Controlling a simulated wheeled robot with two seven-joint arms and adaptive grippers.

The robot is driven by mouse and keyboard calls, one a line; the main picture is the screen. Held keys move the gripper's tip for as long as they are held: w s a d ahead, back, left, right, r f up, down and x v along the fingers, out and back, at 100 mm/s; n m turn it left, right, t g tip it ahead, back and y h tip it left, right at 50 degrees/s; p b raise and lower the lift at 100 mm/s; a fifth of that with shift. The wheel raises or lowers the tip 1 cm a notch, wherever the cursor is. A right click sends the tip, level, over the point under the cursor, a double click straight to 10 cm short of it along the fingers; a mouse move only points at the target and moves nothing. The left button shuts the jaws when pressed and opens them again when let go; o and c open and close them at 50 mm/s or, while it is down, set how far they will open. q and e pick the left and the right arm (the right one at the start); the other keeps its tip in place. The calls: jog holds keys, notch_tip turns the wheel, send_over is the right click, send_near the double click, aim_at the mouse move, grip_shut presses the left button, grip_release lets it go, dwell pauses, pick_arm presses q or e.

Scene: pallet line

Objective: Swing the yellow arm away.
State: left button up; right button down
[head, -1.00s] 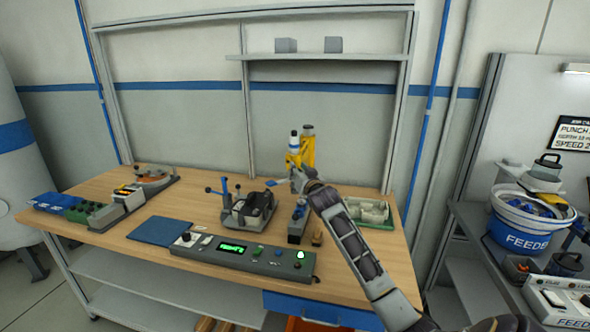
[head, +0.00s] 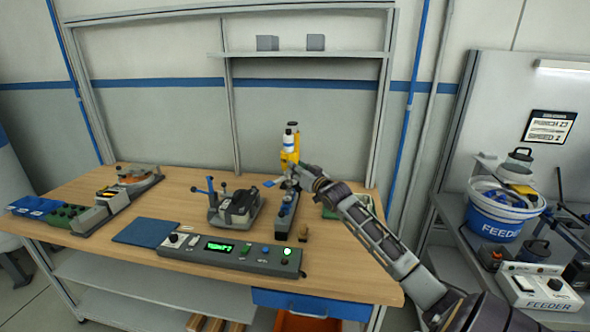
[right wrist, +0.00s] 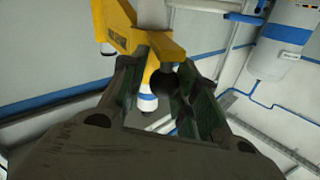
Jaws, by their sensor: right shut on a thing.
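The yellow arm (head: 290,157) stands at the back of the wooden bench on a grey-blue base (head: 287,212). A white and blue bottle-shaped part (head: 291,137) shows in front of its upright. My right gripper (head: 290,182) reaches in from the right at the arm's near side. In the right wrist view, the yellow arm (right wrist: 122,27) is just beyond my fingers. My right gripper (right wrist: 165,92) is shut on a dark round knob (right wrist: 182,80) beside the arm. The knob's link to the arm is partly hidden. My left gripper is out of view.
A control panel (head: 230,252) with a green display lies along the bench front. A grey clamp device (head: 236,207) and blue mat (head: 145,232) lie left of the yellow arm. A blue feeder bucket (head: 500,215) stands on the right. A shelf (head: 300,54) spans the back.

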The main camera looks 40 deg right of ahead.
jog(key=shift+a+f, duration=0.1)
jog(key=shift+f, duration=0.1)
dwell(0.3)
jog(key=c, duration=1.3)
grip_release()
jog(key=shift+o, duration=0.6)
jog(key=shift+s+r, duration=0.15)
jog(key=shift+r, duration=0.05)
jog(key=shift+s, duration=0.1)
jog(key=s+a, duration=0.1)
jog(key=s, duration=1)
jog(key=shift+s+a, duration=0.15)
jog(key=shift+s, duration=0.2)
